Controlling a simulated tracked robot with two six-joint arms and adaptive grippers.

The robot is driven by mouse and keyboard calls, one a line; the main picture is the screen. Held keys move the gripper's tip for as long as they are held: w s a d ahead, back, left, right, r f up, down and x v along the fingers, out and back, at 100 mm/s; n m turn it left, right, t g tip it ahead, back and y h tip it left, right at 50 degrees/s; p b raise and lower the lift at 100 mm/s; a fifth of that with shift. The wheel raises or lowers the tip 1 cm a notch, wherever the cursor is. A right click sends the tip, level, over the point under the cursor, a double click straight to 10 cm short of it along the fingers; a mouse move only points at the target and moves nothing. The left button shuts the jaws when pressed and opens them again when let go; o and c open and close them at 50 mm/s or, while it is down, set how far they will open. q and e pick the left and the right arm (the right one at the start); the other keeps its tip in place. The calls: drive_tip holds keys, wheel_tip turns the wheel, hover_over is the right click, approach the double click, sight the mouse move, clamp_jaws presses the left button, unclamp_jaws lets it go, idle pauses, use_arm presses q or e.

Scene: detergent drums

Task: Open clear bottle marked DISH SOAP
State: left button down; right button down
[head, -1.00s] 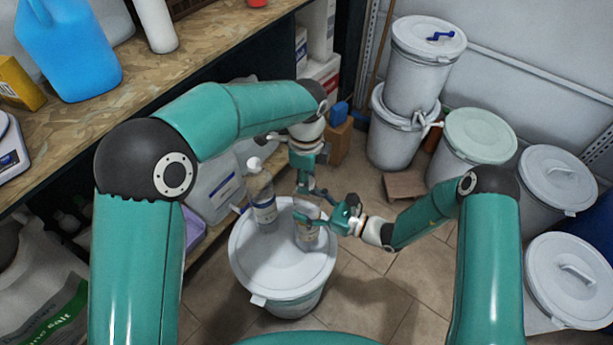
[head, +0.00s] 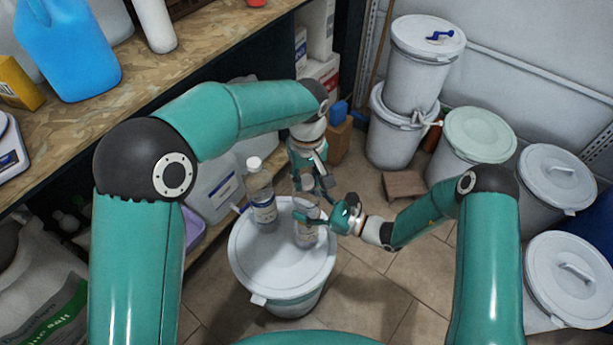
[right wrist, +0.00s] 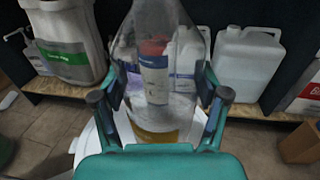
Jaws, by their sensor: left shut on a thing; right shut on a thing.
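A clear bottle (head: 306,236) with a pale label stands upright on the lid of a white drum (head: 270,262). My right gripper (head: 308,217) is shut around its body from the right. In the right wrist view the see-through bottle (right wrist: 160,122) fills the space between the fingers (right wrist: 158,100), with amber at its lower part. My left gripper (head: 312,186) is above, shut at the bottle's top; the cap is hidden there. A second clear bottle (head: 262,196) with a white cap stands to the left, untouched. The label writing is too small to read.
A wooden shelf (head: 170,75) with a blue jug (head: 68,50) runs along the left. Large white jugs (head: 215,190) stand low behind the bottles. Several lidded drums (head: 480,137) stand at the right. Tiled floor (head: 385,290) is clear in front of them.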

sight(307, 179)
use_arm(q)
drive_tip(key=n, duration=0.6)
drive_tip(key=shift+w+n, duration=0.15)
drive_tip(key=shift+n, duration=0.25)
use_arm(e)
drive_tip(key=shift+s, duration=0.1)
use_arm(q)
drive_tip(key=n, duration=0.4)
drive_tip(key=shift+n, duration=0.3)
drive_tip(key=shift+r, duration=0.3)
drive_tip(key=shift+r, duration=0.85)
drive_tip(key=shift+r, duration=0.1)
drive_tip(key=shift+r, duration=1.95)
use_arm(e)
unclamp_jaws()
